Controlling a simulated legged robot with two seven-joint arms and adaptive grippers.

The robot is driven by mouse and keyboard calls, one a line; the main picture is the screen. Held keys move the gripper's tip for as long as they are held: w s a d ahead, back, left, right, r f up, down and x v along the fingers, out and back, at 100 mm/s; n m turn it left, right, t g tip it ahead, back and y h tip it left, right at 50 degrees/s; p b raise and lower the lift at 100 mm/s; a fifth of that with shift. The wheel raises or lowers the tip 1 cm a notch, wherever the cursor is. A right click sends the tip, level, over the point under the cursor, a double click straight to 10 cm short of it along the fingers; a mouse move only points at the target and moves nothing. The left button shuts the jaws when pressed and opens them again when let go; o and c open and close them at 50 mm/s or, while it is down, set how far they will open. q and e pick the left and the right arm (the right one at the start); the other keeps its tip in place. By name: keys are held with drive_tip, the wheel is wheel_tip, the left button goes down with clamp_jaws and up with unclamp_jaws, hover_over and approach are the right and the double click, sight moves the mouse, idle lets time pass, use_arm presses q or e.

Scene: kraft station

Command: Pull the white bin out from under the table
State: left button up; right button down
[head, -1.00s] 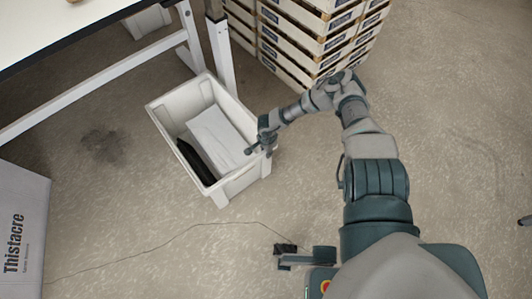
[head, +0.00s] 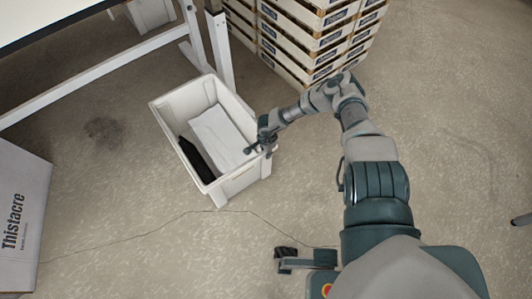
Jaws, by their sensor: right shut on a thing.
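The white bin (head: 237,184) stands on the floor, clear of the table top and just in front of the table's white legs. It is open at the top and holds a white box-like thing (head: 219,138) and a black thing (head: 195,160). My right gripper (head: 262,149) is shut on the bin's right rim. The fingertips are small and partly hidden against the rim. My left gripper is not in the head view. The table (head: 40,16) shows at the top left, with its white frame reaching down beside the bin.
Stacked crates (head: 310,45) stand behind the bin to the right. Another white bin (head: 152,14) is under the table at the back. A grey box marked Thistacre (head: 22,215) stands at the left edge. The floor in front and to the right is open.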

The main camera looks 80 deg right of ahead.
drive_tip(key=shift+s+a+f, duration=0.1)
drive_tip(key=shift+s, duration=0.05)
drive_tip(key=c, duration=0.9)
unclamp_jaws()
drive_tip(key=shift+c, duration=0.2)
drive_tip(key=shift+r, duration=0.45)
wheel_tip(320, 180, up, 11)
